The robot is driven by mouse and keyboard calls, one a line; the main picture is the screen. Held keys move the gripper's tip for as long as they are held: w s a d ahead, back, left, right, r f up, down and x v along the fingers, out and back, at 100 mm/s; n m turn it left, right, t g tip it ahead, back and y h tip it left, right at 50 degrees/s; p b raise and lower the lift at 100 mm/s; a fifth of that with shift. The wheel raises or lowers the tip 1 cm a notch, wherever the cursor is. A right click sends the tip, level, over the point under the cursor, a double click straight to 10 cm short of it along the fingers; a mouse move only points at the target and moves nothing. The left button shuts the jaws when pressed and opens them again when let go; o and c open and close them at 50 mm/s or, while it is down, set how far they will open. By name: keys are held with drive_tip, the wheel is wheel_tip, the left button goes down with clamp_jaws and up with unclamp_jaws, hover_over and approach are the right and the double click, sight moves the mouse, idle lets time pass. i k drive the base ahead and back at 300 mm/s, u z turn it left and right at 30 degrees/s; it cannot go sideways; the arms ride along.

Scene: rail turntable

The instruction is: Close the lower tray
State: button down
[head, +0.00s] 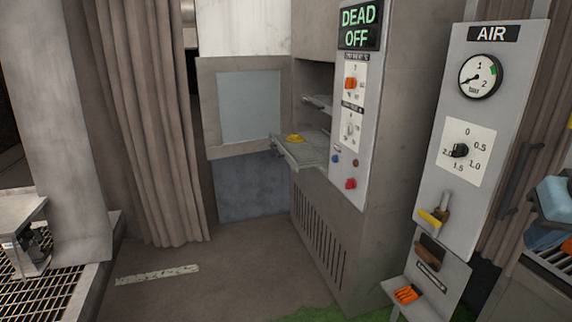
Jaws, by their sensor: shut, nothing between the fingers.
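The lower tray (306,155) is a grey metal shelf that sticks out of the open grey cabinet (318,215), pulled out to the left past the cabinet's front. A small yellow object (294,138) lies on its outer part. An upper tray (318,102) shows inside the cabinet above it. The cabinet door (206,110), with a pale panel, stands swung open to the left, behind the lower tray in the picture. The inner ends of both trays are hidden by the cabinet's control side. I cannot make out my gripper in this view.
A control panel (349,125) reads "DEAD OFF". An air panel (484,130) with a gauge, dial and yellow-handled valve stands at right. Orange items (407,294) sit below it. A brown curtain (160,125) hangs at left. The floor (225,265) before the cabinet is clear.

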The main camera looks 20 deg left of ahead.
sight(316, 143)
drive_tip(key=u, duration=0.25)
drive_tip(key=i, duration=0.7)
drive_tip(key=u, duration=1)
drive_tip(key=i, duration=1.05)
drive_tip(key=u, duration=0.25)
drive_tip(key=i, duration=1.2)
drive_tip(key=z, duration=0.3)
